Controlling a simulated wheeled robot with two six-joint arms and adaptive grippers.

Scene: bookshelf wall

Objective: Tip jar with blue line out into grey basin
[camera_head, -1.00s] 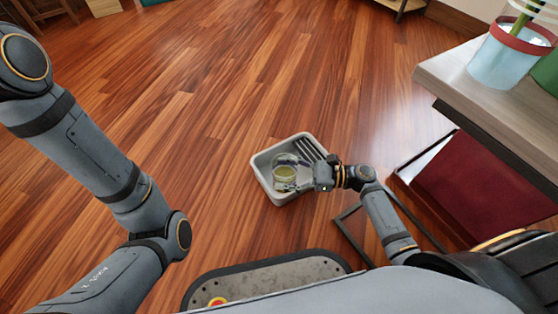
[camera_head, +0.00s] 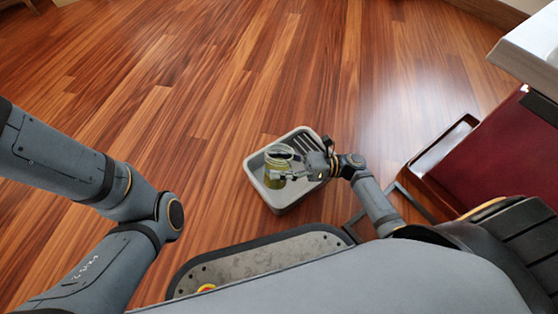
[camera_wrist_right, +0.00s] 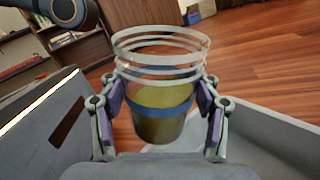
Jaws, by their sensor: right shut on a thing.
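The jar with the blue line (camera_wrist_right: 158,106) is clear glass with a ribbed open top and holds yellowish liquid. It stands about upright in the right wrist view, between the fingers of my right gripper (camera_wrist_right: 160,112), which is shut on it. In the head view the jar (camera_head: 277,167) and my right gripper (camera_head: 296,172) are over the grey basin (camera_head: 262,192). The gap between the jar and the basin floor cannot be judged. The basin's wall also shows in the right wrist view (camera_wrist_right: 275,145). My left arm is at the left of the head view; its gripper is out of frame.
The wooden floor (camera_head: 200,110) around the basin is clear. A dark red panel (camera_head: 505,150) and a pale tabletop corner (camera_head: 535,50) stand at the right. A bookshelf (camera_wrist_right: 75,60) shows behind the jar in the right wrist view.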

